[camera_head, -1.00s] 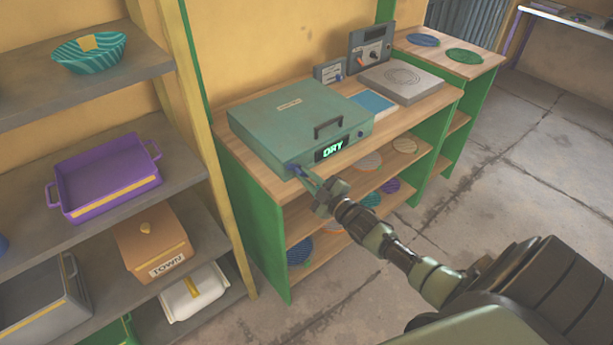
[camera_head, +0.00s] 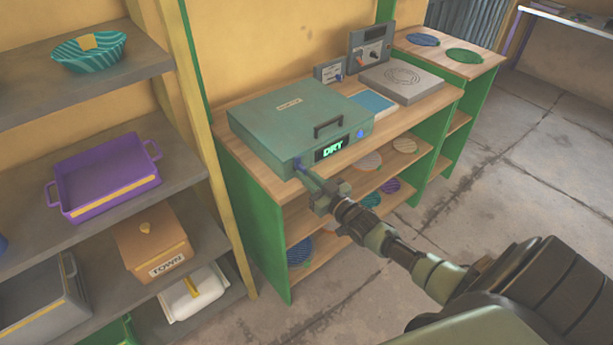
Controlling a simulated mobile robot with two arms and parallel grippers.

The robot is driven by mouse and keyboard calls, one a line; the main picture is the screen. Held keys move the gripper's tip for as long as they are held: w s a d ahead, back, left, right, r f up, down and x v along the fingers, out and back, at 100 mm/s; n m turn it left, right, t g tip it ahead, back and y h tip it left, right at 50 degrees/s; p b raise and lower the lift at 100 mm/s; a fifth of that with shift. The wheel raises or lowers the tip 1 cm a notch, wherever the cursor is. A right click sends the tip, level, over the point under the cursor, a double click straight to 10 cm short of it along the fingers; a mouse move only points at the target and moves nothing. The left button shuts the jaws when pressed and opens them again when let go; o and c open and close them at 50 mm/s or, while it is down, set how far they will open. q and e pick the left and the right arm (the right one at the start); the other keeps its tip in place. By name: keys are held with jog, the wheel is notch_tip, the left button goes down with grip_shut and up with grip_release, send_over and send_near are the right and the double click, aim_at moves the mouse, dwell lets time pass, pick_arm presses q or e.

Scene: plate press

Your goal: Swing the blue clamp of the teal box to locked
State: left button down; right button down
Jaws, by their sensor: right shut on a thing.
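The teal box (camera_head: 285,118) sits shut on the wooden bench, with a dark handle (camera_head: 328,128) on its lid and a lit display reading "DRY" (camera_head: 332,148) on its front. The blue clamp (camera_head: 298,163) is at the front's left corner, small and partly hidden by my right gripper (camera_head: 303,171). That gripper is shut on the clamp, its arm coming in from the lower right. A second small blue part (camera_head: 360,134) shows at the right end of the front. My left gripper is not in view.
A grey block (camera_head: 402,82), a blue pad (camera_head: 373,102) and small control boxes (camera_head: 370,50) stand right of the teal box. Shelves with a purple tray (camera_head: 105,180) and an orange box (camera_head: 152,240) are at left. Open floor lies at right.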

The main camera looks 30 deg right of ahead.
jog(key=shift+m, duration=0.3)
jog(key=c, duration=1.4)
grip_release()
jog(key=shift+c, duration=0.2)
jog(key=shift+s, duration=0.15)
jog(key=s, duration=0.7)
jog(key=shift+s+d+b, duration=0.3)
